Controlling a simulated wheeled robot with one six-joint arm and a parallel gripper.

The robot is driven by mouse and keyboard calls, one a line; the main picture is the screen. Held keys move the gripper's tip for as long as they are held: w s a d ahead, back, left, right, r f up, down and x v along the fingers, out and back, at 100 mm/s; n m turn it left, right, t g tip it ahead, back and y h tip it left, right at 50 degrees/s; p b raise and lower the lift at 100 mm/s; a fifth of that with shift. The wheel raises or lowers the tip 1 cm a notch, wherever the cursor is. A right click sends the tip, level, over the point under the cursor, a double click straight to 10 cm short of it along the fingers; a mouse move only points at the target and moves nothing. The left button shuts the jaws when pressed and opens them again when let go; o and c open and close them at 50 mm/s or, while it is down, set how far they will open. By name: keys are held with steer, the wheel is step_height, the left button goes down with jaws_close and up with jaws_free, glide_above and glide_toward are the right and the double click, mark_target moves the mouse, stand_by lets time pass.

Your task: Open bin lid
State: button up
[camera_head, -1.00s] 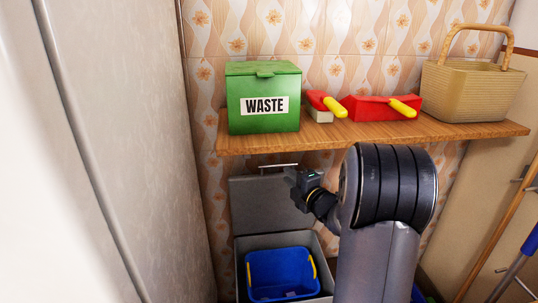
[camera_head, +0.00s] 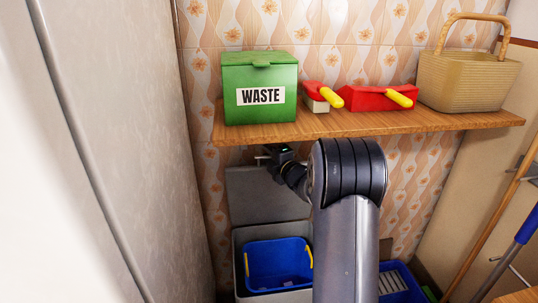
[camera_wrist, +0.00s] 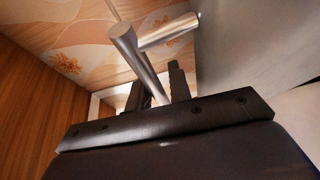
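The grey bin (camera_head: 239,250) stands below the shelf, open at the top. Its grey lid (camera_head: 262,195) is swung up, upright against the wall. My gripper (camera_head: 280,152) is at the lid's top edge, over the right part of the metal bar handle (camera_head: 262,157). In the wrist view my two dark fingers (camera_wrist: 158,88) stand close on either side of the metal bar (camera_wrist: 138,60). I cannot tell whether they press on it. The bar's post meets the grey lid panel (camera_wrist: 250,45) at the right.
A blue bucket (camera_head: 278,268) sits inside the bin. The shelf (camera_head: 380,122) overhangs close above my gripper. A tall pale panel (camera_head: 115,130) stands left.

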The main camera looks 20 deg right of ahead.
jaws_close()
steer(key=shift+f, duration=0.1)
steer(key=shift+s+f+b, duration=0.15)
steer(key=shift+s+b, duration=0.05)
steer(key=shift+b, duration=0.35)
steer(key=shift+n+t, duration=0.4)
steer(key=shift+t, duration=0.5)
steer(key=s+b, duration=0.1)
steer(key=b, duration=0.2)
steer(key=s+b, duration=0.2)
steer(key=b, duration=0.1)
steer(key=s+a+b, duration=0.1)
steer(key=s+b, duration=0.1)
steer(key=b, duration=0.1)
steer(key=shift+s+a+f+b, duration=0.1)
steer(key=shift+s+f+b, duration=0.1)
steer(key=shift+f+b, duration=0.15)
